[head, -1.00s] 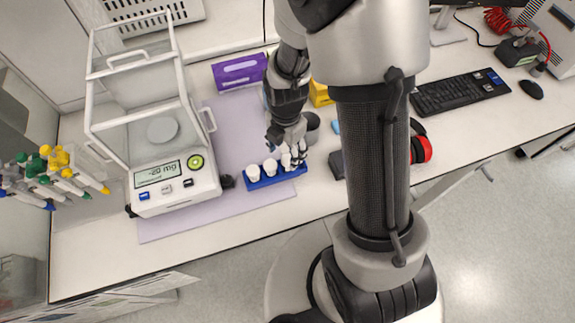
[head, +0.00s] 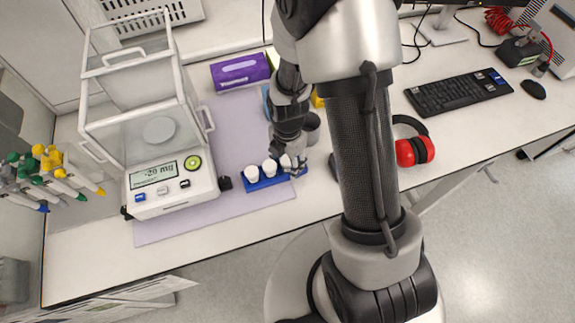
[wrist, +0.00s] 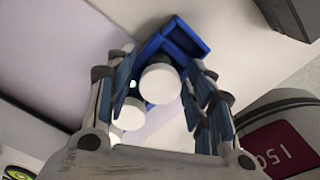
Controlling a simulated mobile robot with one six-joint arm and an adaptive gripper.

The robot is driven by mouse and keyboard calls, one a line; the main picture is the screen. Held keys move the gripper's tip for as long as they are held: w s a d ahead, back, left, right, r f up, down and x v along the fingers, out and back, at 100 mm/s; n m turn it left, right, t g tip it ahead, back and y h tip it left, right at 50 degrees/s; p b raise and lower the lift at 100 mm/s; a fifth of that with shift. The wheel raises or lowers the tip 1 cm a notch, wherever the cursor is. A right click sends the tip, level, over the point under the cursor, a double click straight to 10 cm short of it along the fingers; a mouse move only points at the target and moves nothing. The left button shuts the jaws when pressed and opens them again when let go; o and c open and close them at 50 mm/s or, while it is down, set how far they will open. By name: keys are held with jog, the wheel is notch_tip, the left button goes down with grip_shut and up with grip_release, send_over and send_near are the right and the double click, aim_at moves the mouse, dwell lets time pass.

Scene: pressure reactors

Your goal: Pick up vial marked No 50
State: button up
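A blue rack (head: 262,184) with white-capped vials stands near the bench's front edge, right of the balance. In the head view one vial (head: 251,172) is at the rack's left end and another (head: 270,166) beside it. My gripper (head: 293,166) is over the rack's right end and partly hides it. In the wrist view my gripper (wrist: 160,80) is open, its fingers on both sides of one white-capped vial (wrist: 160,84), with small gaps showing. A second white cap (wrist: 130,114) is close to the left finger. The rack's blue end (wrist: 180,38) shows beyond. I cannot read any vial number.
The glass-walled balance (head: 158,165) stands left of the rack. A grey cup (head: 312,128) is close behind my gripper. In the wrist view a grey container with a maroon label (wrist: 285,148) is near the right finger. Red earmuffs (head: 415,150) and a keyboard (head: 458,93) are to the right.

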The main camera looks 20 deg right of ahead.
jog(key=c, duration=0.8)
jog(key=shift+r, duration=0.1)
